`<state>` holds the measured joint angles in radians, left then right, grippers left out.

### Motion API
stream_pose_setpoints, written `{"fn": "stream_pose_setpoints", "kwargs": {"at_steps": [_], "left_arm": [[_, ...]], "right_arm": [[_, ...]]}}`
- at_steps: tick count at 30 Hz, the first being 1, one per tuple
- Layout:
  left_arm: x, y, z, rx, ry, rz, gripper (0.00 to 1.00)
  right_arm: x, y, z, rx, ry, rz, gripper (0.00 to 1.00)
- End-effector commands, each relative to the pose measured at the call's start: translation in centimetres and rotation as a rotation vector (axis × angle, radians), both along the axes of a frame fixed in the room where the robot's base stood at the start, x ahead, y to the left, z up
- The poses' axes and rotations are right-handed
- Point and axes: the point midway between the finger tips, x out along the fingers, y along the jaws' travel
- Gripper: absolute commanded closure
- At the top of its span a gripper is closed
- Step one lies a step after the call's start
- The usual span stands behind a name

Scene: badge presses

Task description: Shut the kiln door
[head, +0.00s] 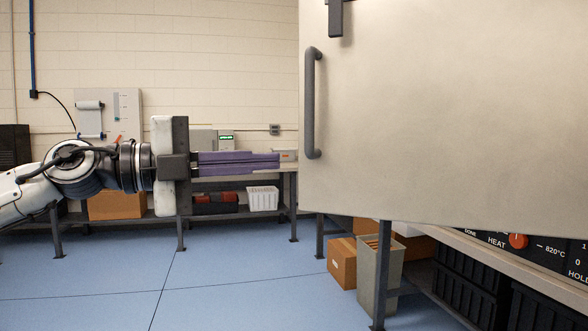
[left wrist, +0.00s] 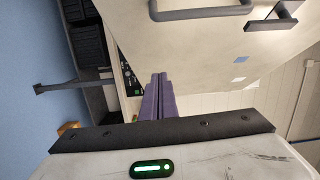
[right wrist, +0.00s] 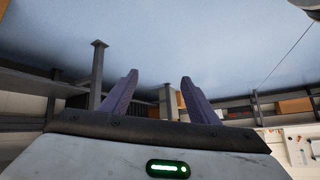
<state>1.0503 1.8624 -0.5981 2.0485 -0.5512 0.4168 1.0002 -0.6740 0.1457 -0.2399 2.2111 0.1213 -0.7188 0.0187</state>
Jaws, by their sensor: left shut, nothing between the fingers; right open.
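The kiln door (head: 430,110) is a large beige panel filling the upper right of the head view. It stands open, swung out over the bench, and hides the kiln's inside. Its dark vertical handle (head: 311,103) is near its left edge, with a dark latch piece (head: 338,15) above. My left gripper (head: 279,161) is shut and empty, its purple fingers pointing right, just left of the door's edge; contact cannot be told. The left wrist view shows the door (left wrist: 190,45) and handle (left wrist: 200,12) beyond these fingers. My right gripper (right wrist: 158,75) is open and empty, over blue floor.
The kiln's control panel (head: 545,250) with an orange knob shows below the door at right. Black crates (head: 470,283), a grey bin (head: 380,275) and a cardboard box (head: 342,262) stand under the bench. A back bench holds a white basket (head: 262,198). Blue floor (head: 220,280) is clear at front left.

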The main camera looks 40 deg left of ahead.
Motion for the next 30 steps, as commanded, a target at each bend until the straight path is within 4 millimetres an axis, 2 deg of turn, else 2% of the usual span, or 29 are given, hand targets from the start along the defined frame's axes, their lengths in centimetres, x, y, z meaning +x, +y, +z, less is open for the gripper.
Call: {"fn": "stream_pose_setpoints", "kwargs": {"at_steps": [1,3,7,18,30], "left_arm": [[-1.0,1.0,0.5,0.019,-0.011,0.028,1.0],[-1.7,1.7,1.0,0.031,-0.015,0.048,1.0],[-1.6,1.8,1.4,0.038,-0.013,0.059,1.0],[3.0,-0.9,1.8,0.036,-0.011,0.056,1.0],[6.5,-2.8,1.9,0.035,-0.012,0.057,1.0]], "right_arm": [[0.0,0.1,-0.3,0.002,-0.001,0.001,0.45],[0.0,0.1,-0.3,0.004,0.0,0.001,0.45],[-0.1,-0.1,0.1,0.006,-0.007,-0.006,0.45],[-1.0,-1.6,2.8,-0.002,-0.066,-0.06,0.45],[-1.1,-2.3,4.8,-0.07,-0.031,-0.024,0.45]]}}
